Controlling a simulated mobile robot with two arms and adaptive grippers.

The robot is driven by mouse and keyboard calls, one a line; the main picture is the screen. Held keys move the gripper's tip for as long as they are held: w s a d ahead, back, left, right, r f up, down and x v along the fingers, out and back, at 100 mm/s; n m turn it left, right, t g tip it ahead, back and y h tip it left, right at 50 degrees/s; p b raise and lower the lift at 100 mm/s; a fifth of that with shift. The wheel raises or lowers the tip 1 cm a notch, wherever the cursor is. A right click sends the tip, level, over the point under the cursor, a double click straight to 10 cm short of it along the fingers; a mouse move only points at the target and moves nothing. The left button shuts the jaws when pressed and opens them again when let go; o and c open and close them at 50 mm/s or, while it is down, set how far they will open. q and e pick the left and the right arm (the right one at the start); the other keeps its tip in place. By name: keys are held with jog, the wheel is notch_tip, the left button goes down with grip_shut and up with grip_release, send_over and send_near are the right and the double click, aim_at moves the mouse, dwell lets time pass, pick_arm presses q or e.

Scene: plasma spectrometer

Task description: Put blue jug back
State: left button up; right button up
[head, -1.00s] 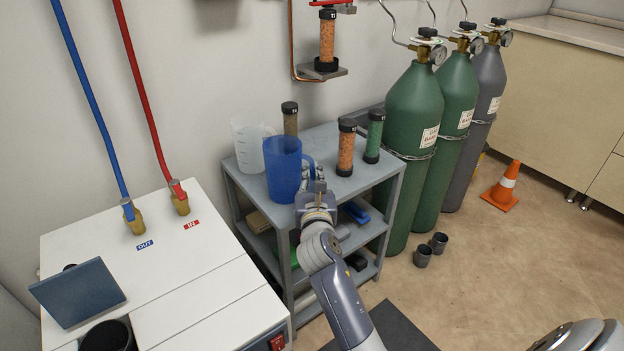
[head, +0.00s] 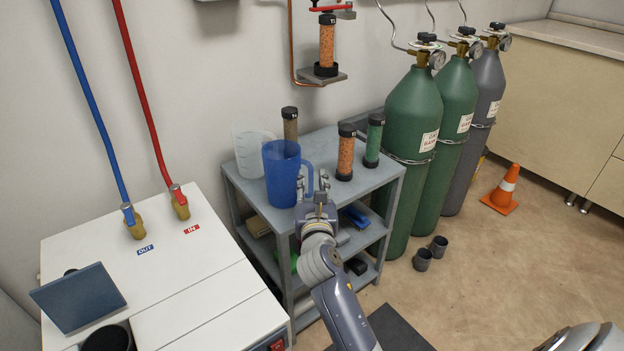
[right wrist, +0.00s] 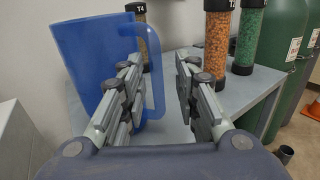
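The blue jug (head: 281,172) stands upright on the top shelf of the grey cart (head: 335,200), with its handle towards the right. It fills the left of the right wrist view (right wrist: 85,65). My right gripper (head: 313,184) is at the near side of the cart top, beside the jug's handle. In the right wrist view its two fingers (right wrist: 158,62) are apart with a clear gap. The handle shows just beyond the left finger, partly covered by it; I cannot tell whether they touch. My left gripper is not in view.
A clear jug (head: 252,152) stands behind the blue one. Capped columns, one orange (head: 346,153) and one green (head: 373,142), stand to the right on the cart. Gas cylinders (head: 412,110) are right of the cart. A white machine (head: 180,275) is at the left.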

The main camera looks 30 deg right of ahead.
jog(key=v, duration=1)
jog(key=s+d+f+m+g+y, duration=0.1)
jog(key=s+f+m+g+y, duration=0.35)
jog(key=s+f+m, duration=0.95)
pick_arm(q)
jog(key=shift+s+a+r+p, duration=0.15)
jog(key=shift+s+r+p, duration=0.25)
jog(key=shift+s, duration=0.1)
pick_arm(e)
jog(key=s+a+f+m+g+y, duration=0.1)
jog(key=s+a+f+m+g, duration=0.1)
jog(key=s+a+m+g, duration=0.2)
jog(key=s+a+f+m+g+y, duration=0.2)
jog(key=s+a+f+m+g, duration=0.1)
jog(key=s+m, duration=0.5)
jog(key=m+g, duration=0.1)
jog(key=m, duration=0.1)
jog(key=shift+s+a+m, duration=0.25)
jog(key=shift+a+m, duration=0.15)
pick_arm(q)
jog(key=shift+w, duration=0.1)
